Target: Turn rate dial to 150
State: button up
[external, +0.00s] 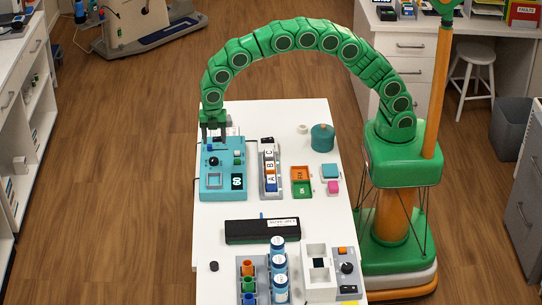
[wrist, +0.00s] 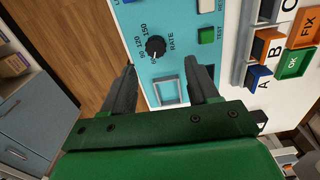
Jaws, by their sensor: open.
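The teal panel (external: 210,190) lies on the white table, and its black rate dial (external: 213,160) is near its middle. In the wrist view the dial (wrist: 156,46) has the printed marks 120 and 150 beside it and the word RATE on its other side. Its pointer is too small to read surely. A small dark display (external: 237,182) on the panel seems to show 60. My gripper (external: 213,132) is over the panel's far end. In the wrist view its fingers (wrist: 160,68) are apart and empty, with the dial beyond and between the tips, not touched.
A green TEST button (wrist: 207,35) and a pale square frame (wrist: 171,91) are near the dial. A lettered block rack (external: 270,170) stands right of the panel. A black case (external: 262,231) and several blue-labelled bottles (external: 279,265) are nearer the camera.

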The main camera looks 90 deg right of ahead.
aim_at(214, 159)
jog(key=shift+w+a+f, duration=0.2)
jog(key=shift+w+f, duration=0.2)
jog(key=shift+f, duration=3.9)
jog(key=c, duration=1)
